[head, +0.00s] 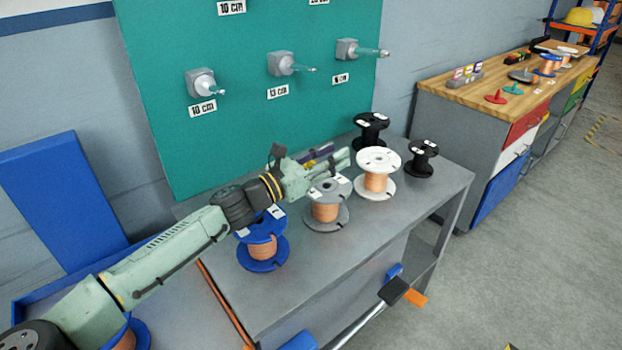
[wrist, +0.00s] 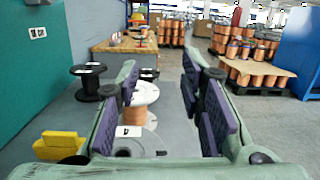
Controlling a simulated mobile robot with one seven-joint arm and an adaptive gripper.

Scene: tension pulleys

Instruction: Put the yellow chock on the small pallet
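My gripper (wrist: 172,95) has its two purple-padded fingers wide apart with nothing between them. In the head view my gripper (head: 340,162) reaches over the grey table, close to the grey and white spools. A yellow block (wrist: 60,146), which looks like the yellow chock, lies at the lower left of the wrist view, outside the left finger and near the teal board. My arm largely hides that spot in the head view. I cannot make out a small pallet for certain; a dark pallet (wrist: 262,90) bearing several copper spools stands far off in the wrist view.
The grey table (head: 310,262) holds a blue spool (head: 262,242), grey spool (head: 327,208), white spool (head: 377,172) and two black spools (head: 370,130). The teal board (head: 250,120) with pegs stands behind. A wooden-topped bench (head: 500,92) is at right; the floor between is clear.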

